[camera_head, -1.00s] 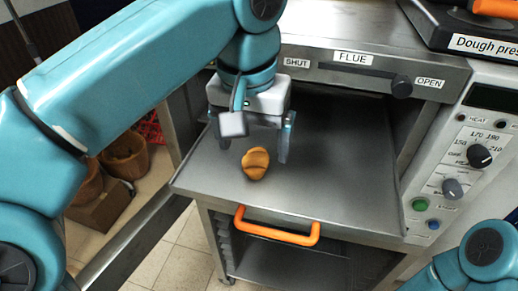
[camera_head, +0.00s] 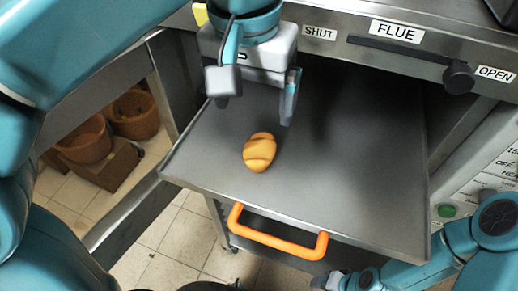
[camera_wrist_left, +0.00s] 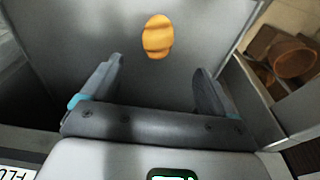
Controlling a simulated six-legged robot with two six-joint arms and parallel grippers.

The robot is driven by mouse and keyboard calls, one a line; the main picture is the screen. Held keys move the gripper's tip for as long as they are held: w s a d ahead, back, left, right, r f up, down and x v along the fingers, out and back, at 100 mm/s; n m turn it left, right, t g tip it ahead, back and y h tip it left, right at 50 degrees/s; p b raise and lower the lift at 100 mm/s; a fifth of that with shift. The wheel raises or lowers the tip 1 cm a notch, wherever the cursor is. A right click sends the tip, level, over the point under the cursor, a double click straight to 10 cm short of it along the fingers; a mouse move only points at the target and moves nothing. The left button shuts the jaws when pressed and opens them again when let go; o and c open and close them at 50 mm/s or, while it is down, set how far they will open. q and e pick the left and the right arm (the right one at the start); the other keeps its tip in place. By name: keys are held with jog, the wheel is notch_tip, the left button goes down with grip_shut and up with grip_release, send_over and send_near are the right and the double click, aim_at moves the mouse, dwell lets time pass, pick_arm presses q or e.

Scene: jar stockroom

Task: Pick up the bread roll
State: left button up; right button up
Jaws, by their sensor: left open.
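The bread roll (camera_head: 259,152) is golden brown with ridges. It lies on the grey metal oven door (camera_head: 330,170), which is folded down flat like a shelf. My left gripper (camera_head: 256,110) is open and empty, fingers pointing down, on the oven side of the roll. In the left wrist view the roll (camera_wrist_left: 157,37) shows ahead of and between the open fingers (camera_wrist_left: 159,72), apart from both. My right arm enters at the lower right; what seems to be its gripper (camera_head: 338,281) is low at the bottom edge, partly cut off, its jaws unclear.
An orange handle (camera_head: 275,240) runs along the door's front edge. The oven front with its flue lever (camera_head: 415,58) stands behind. The door around the roll is clear.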

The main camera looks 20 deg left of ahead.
pick_arm(q)
send_over(259, 145)
notch_tip(259, 145, down, 5)
jog(key=shift+s+f+b, duration=0.15)
jog(key=shift+b, duration=0.25)
jog(key=shift+a+f, duration=0.1)
jog(key=shift+f, duration=0.2)
jog(key=shift+s+f, duration=0.1)
jog(key=shift+f, duration=0.1)
jog(key=f, duration=0.2)
jog(key=w+f, duration=0.1)
jog(key=f, duration=0.1)
jog(key=shift+f, duration=0.4)
jog(key=shift+s+r, duration=0.1)
jog(key=shift+s, duration=0.2)
jog(key=shift+w, duration=0.2)
jog(key=c, duration=1.2)
jog(key=shift+s, duration=0.1)
